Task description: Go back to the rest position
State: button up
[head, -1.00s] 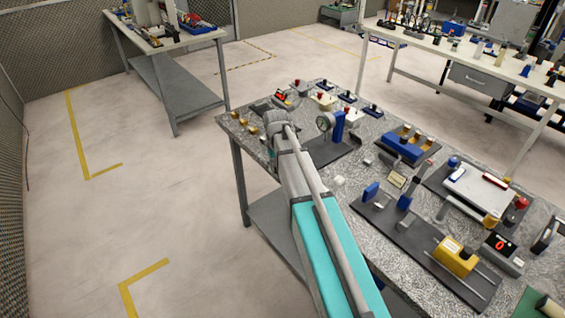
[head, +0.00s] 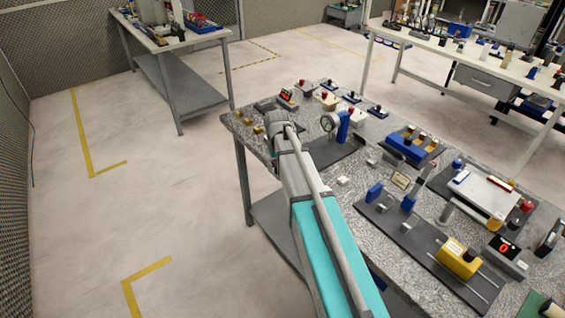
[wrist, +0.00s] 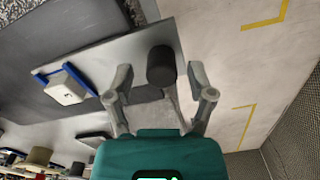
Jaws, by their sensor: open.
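My gripper (wrist: 160,82) shows in the wrist view with its two grey fingers spread apart and nothing held between them. A dark cylinder (wrist: 161,62) appears in the gap between the fingertips; I cannot tell how far beyond them it lies. In the head view my teal and grey arm reaches over the left part of the speckled workbench (head: 341,201). My gripper cannot be made out there, as the arm's far end hides it.
The bench carries a round gauge (head: 329,122), a yellow block (head: 457,260), a blue block fixture (head: 411,146) and several small parts. Another table (head: 170,42) stands at the back left. The floor (head: 80,230) left of the bench is clear, with yellow markings; a mesh wall (head: 14,200) bounds it.

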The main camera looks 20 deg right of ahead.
jog(key=shift+s, duration=0.15)
jog(key=s+a, duration=0.2)
jog(key=s, duration=0.8)
jog(key=s+a+m, duration=0.1)
jog(key=s+a, duration=0.1)
jog(key=s, duration=0.7)
jog(key=shift+s+a+r+p, duration=0.2)
jog(key=shift+s+r+p, duration=0.1)
jog(key=shift+s+r, duration=0.05)
